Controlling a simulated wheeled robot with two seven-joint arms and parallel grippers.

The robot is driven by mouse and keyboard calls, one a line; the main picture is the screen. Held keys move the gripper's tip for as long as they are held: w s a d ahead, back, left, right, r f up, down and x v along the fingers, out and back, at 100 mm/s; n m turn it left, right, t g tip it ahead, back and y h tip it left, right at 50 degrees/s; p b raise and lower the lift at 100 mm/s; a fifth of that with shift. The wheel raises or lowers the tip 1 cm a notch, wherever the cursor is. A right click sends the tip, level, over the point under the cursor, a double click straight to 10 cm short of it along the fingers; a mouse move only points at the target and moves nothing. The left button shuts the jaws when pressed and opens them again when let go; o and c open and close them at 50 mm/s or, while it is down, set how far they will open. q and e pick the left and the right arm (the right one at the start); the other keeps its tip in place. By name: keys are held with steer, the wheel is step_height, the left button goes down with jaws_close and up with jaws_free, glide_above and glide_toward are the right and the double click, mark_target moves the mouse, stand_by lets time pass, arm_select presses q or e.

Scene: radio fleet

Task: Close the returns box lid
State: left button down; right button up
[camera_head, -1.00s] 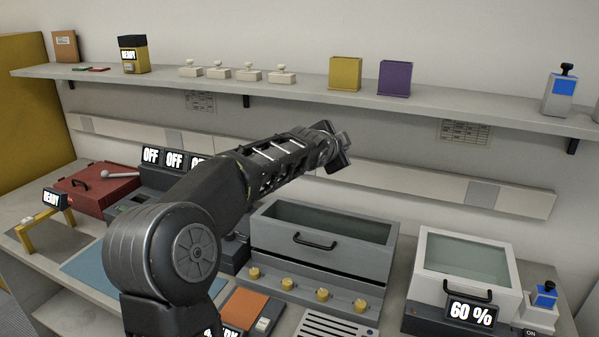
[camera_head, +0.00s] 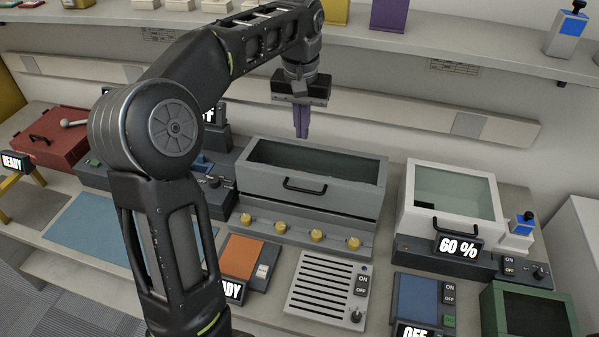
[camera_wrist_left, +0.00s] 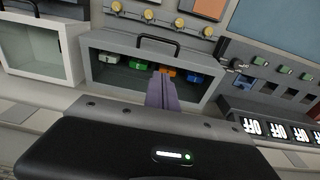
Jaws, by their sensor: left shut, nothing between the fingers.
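No readable label says which container is the returns box. A grey box (camera_head: 330,195) with a black front handle (camera_head: 304,186) stands in mid-bench. Its top looks open or clear, and in the left wrist view several small coloured devices (camera_wrist_left: 169,71) lie inside the grey box (camera_wrist_left: 98,43). My left gripper (camera_head: 302,134) points down above this box's back part, its purple fingers shut and empty. The fingers also show in the left wrist view (camera_wrist_left: 161,80), overlapping the box opening; I cannot tell whether they touch it. My right gripper is not in view.
A white box (camera_head: 408,212) with a clear top stands to the right, and a green box (camera_head: 497,312) at the lower right. A red box (camera_head: 75,130) is at the left. The wall shelf (camera_head: 440,48) runs close behind my raised left arm.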

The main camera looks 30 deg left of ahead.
arm_select(q)
steer(key=f+b, duration=0.1)
steer(key=b, duration=0.3)
glide_above(303, 177)
step_height(303, 177, down, 8)
steer(key=shift+f, duration=0.2)
steer(key=s+f, duration=0.1)
steer(key=s+d+f, duration=0.1)
steer(key=f, duration=0.1)
steer(key=shift+s+f, duration=0.2)
steer(key=shift+f, duration=0.05)
